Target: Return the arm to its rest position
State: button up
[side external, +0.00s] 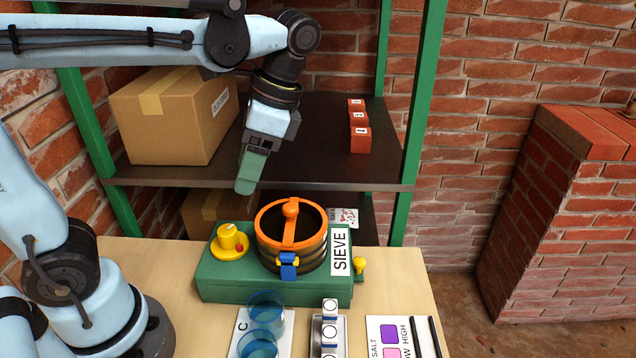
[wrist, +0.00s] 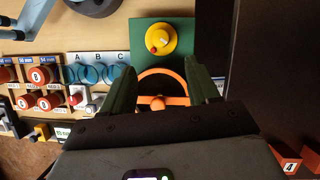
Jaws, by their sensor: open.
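My gripper (side external: 249,172) hangs pointing down, above and a little left of the sieve, with nothing visible between its fingers. In the wrist view my gripper (wrist: 158,84) shows two green fingers spread apart, with the orange sieve rim and handle below and between them. The sieve (side external: 291,235) is a dark drum with an orange rim, an orange handle bar and a blue clasp, on a green base (side external: 218,281) marked SIEVE. The base has a yellow knob (side external: 229,241), also in the wrist view (wrist: 161,39).
A shelf (side external: 300,165) behind holds a cardboard box (side external: 165,120) and several red numbered blocks (side external: 359,138). Blue cups (side external: 265,306), a small tray (side external: 329,335) and a colour card (side external: 392,340) sit at the table's front. A green shelf post (side external: 419,110) stands right.

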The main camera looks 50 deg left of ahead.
aim_at(227, 229)
jog(key=shift+f, duration=0.15)
jog(key=shift+x, duration=5.95)
jog(key=shift+s, duration=0.1)
